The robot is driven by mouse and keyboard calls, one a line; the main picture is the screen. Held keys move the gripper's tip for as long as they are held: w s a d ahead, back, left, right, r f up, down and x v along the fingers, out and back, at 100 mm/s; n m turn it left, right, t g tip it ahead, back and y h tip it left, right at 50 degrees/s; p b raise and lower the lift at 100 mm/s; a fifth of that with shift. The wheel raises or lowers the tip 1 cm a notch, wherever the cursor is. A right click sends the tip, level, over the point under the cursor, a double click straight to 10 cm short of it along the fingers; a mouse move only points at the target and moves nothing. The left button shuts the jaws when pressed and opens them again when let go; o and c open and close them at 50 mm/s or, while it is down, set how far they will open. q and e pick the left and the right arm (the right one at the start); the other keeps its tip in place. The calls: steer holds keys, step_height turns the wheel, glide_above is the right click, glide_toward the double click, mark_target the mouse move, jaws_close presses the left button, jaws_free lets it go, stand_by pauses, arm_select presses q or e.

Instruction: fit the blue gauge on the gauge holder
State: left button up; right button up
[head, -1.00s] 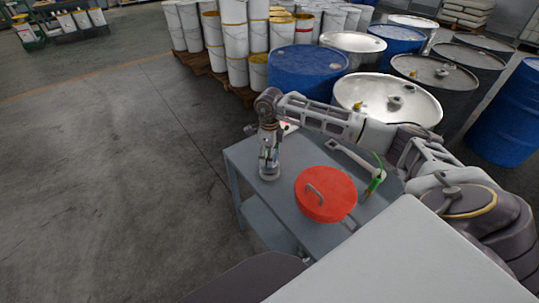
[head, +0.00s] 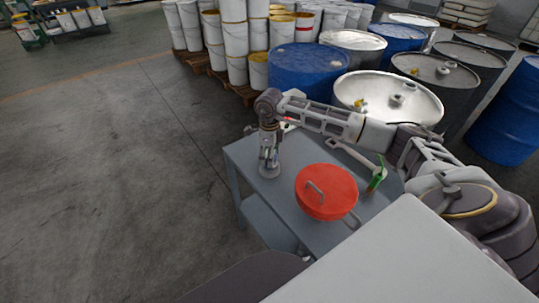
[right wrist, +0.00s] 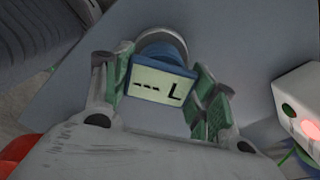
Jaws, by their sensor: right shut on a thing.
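The blue gauge (right wrist: 161,77) has a pale display reading "--- L". It sits between the green-padded fingers of my right gripper (right wrist: 158,97), which is shut on it. A round grey metal piece (right wrist: 163,38) shows just beyond the gauge; it may be the gauge holder, and I cannot tell whether they touch. In the head view my right gripper (head: 268,160) points down at a round grey base (head: 269,170) on the table's left part. The gauge is too small to make out there. My left gripper is not in view.
The grey table (head: 240,160) also carries a red lidded pot (head: 326,192), a green-handled item (head: 376,181) and a light wrench-like tool (head: 352,154). A white box with a red light (right wrist: 302,105) stands right of the gripper. Drums (head: 308,70) stand behind the table.

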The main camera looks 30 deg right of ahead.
steer(key=shift+f, duration=0.15)
steer(key=o, duration=1.4)
steer(key=shift+r, duration=6)
